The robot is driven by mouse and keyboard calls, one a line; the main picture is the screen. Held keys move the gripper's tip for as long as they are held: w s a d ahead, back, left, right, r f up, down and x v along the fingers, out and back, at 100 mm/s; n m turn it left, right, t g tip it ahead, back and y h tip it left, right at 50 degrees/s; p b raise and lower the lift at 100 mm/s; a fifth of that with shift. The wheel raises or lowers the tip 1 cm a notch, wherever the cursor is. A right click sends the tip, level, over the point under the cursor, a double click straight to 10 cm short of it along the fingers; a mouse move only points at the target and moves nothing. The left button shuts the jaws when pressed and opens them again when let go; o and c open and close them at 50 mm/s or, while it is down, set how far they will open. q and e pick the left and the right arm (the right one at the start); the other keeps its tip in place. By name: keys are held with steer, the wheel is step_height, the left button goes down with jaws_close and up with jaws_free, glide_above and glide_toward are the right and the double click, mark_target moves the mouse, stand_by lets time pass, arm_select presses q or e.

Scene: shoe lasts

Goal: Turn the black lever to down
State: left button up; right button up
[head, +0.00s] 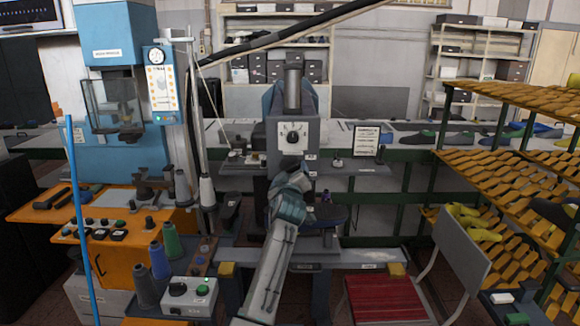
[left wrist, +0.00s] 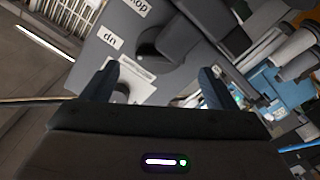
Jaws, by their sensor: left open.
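In the left wrist view a dark, rounded part that looks like the black lever (left wrist: 153,45) sits on a grey machine panel (left wrist: 100,52). I see no contact. In the head view my left gripper (head: 291,183) is in front of the grey machine (head: 307,155), and its wrist hides the lever there. My right gripper is not in view.
A white dial plate (head: 293,136) is above my gripper on the machine. A red-seated chair (head: 385,298) and a rack of orange lasts (head: 490,180) stand at the right. An orange bench (head: 125,255) with thread spools is at the left.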

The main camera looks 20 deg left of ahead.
mark_target(290, 169)
arm_select(q)
steer(key=shift+p+x, duration=0.5)
steer(key=shift+x, duration=1.3)
steer(key=c, duration=1)
